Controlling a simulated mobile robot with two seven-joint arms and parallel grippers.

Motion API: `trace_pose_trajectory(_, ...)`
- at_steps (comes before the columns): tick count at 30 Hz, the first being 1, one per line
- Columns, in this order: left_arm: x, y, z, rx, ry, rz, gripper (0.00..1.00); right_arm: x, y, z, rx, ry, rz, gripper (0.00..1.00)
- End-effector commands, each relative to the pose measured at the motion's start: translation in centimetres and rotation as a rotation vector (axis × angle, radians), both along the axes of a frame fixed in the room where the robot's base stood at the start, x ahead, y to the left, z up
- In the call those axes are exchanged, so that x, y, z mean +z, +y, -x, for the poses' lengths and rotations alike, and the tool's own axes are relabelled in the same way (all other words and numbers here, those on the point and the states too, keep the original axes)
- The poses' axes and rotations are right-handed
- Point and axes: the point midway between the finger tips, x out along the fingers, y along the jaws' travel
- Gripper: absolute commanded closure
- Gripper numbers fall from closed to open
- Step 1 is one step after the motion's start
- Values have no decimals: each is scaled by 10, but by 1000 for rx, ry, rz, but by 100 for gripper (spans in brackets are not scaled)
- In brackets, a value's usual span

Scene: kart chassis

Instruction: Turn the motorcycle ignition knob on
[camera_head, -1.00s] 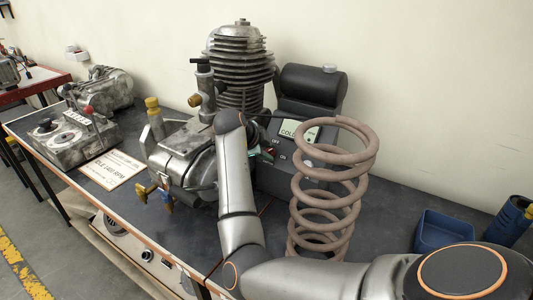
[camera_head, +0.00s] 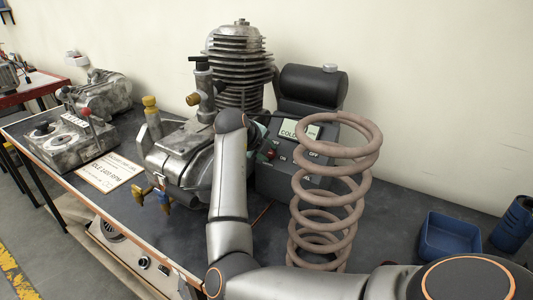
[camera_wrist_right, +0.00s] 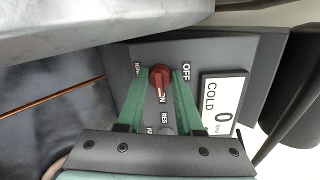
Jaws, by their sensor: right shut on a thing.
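The red knob (camera_wrist_right: 159,79) is on the grey control box (camera_head: 262,183), below its "COLD 0 RPM" display (camera_head: 300,130). The knob also shows in the head view (camera_head: 270,154). My right gripper (camera_wrist_right: 158,85) is shut on the knob, with one green finger on each side of it. In the right wrist view the knob's pale mark points down the picture toward the "ON" lettering; "OFF" is to its right. In the head view my right arm hides most of the gripper. My left gripper is not in view.
A large rusty coil spring (camera_head: 352,215) stands in front of the box. The finned engine (camera_head: 240,65) is left of it. A blue tray (camera_head: 447,237) and a blue bottle (camera_head: 513,222) are at the right. A printed card (camera_head: 110,173) lies at the left.

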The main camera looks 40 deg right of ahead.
Motion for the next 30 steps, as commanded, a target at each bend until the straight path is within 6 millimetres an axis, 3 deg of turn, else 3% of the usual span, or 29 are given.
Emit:
trace_pose_trajectory(17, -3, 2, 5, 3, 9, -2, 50, -1, 0, 1, -24, -23, -9, 100)
trace_pose_trajectory(18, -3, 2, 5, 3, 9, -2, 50, -1, 0, 1, -24, -23, -9, 63)
trace_pose_trajectory(25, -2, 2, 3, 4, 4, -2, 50, 0, 0, 0, -22, -23, -8, 37)
trace_pose_trajectory(30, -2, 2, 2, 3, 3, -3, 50, 0, 0, 0, -22, -22, -8, 35)
